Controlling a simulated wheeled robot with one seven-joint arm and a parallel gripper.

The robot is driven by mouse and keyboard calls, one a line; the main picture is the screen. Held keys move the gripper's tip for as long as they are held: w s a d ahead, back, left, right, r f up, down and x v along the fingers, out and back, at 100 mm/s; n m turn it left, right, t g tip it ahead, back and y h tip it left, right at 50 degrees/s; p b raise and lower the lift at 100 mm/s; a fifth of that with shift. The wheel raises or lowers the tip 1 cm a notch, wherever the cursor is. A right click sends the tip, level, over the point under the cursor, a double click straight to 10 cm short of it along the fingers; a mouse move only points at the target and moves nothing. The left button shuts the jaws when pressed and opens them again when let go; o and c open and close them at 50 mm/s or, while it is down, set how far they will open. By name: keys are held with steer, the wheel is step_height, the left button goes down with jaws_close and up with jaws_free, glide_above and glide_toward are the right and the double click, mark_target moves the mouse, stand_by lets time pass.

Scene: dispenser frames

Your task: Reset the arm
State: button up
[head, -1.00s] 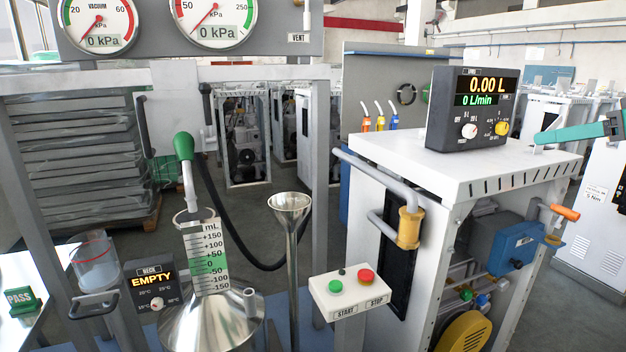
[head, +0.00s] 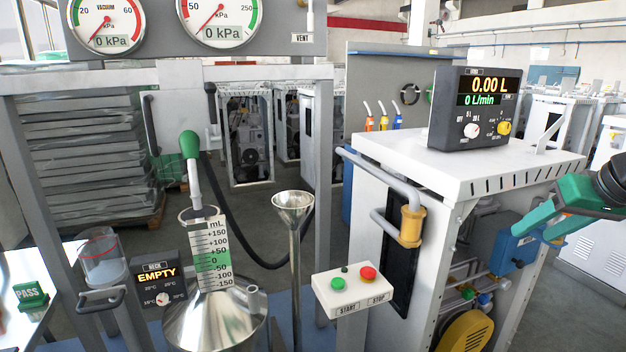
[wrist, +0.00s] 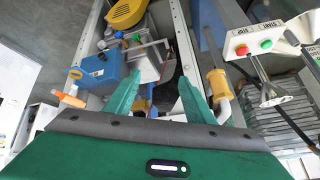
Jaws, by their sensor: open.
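My gripper (head: 532,234) is at the right of the head view, in front of the right side of the white dispenser cabinet (head: 470,172), below its top. Its teal fingers point down and left and cover part of the blue box (head: 508,246) in the picture. In the wrist view my gripper (wrist: 160,84) is open, with its two fingers apart and nothing between them. The cabinet's open side with hoses and fittings lies beyond the fingertips. The orange handle (wrist: 70,98) shows to the left in the wrist view; my arm hides it in the head view.
A meter (head: 476,108) reading 0.00 L stands on the cabinet. A START/STOP box (head: 350,296), a steel funnel (head: 293,204), a steel measuring can (head: 215,322) and a clear jug (head: 103,262) stand to the left. Grey floor is open right of the cabinet.

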steer(key=s+a+f+m+g, duration=0.1)
steer(key=s+f+g, duration=0.1)
steer(key=s+f, duration=0.2)
steer(key=s+a+f+m+g, duration=0.2)
steer(key=s+f, duration=0.3)
steer(key=s, duration=0.5)
steer(key=s+a+f+m+g+h, duration=0.1)
steer(key=s+f+m+g, duration=0.1)
steer(key=s, duration=0.6)
step_height(320, 180, down, 3)
steer(key=shift+a+r+g, duration=0.1)
steer(key=shift+a+g, duration=0.1)
steer(key=shift+g, duration=0.4)
